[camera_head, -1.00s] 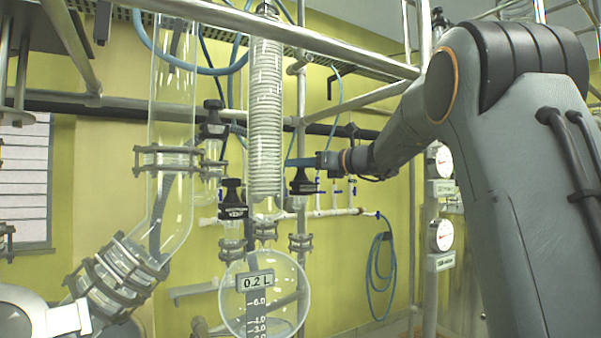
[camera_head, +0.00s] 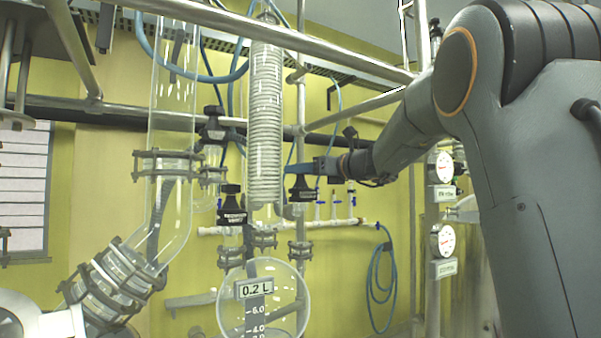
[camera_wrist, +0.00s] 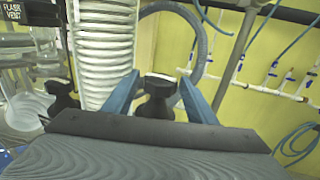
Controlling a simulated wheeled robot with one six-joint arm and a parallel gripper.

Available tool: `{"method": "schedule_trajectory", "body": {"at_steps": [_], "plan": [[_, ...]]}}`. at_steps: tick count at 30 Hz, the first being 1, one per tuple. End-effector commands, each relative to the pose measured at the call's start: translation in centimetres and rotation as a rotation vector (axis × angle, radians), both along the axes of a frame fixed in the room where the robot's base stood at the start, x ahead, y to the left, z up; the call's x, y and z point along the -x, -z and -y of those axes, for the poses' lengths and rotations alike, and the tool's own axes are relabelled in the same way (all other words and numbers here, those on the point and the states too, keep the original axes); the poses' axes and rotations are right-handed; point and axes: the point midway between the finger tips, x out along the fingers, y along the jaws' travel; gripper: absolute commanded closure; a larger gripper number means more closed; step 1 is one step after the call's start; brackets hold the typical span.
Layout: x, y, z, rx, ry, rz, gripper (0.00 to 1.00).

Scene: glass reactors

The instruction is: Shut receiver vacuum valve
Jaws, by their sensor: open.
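A black valve knob (camera_head: 302,183) stands upright just right of the glass coil condenser in the head view. Its label is too small to read there, so I cannot confirm its name. My gripper (camera_head: 308,165) reaches in from the right, with blue fingers at the top of this knob. In the wrist view my gripper (camera_wrist: 160,84) is open, one blue finger on each side of a black knob (camera_wrist: 157,100). Gaps show between knob and fingers. Another black valve (camera_head: 232,205) with a label plate stands left of the condenser.
The coil condenser (camera_head: 265,120) stands close left of my fingers. A round glass vessel (camera_head: 285,310) marked 0.2 L hangs below. A white pipe with small blue-handled valves (camera_head: 345,222) runs along the yellow wall. A metal rail (camera_head: 330,57) crosses above.

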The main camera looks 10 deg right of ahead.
Motion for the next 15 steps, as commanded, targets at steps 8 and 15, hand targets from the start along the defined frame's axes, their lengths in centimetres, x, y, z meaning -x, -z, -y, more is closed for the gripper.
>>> {"method": "schedule_trajectory", "body": {"at_steps": [8, 15], "plan": [[2.7, 0.0, 1.7, 0.001, 0.003, 0.001, 0.48], [4.9, 0.0, 3.0, 0.001, 0.002, 0.001, 0.48]]}}
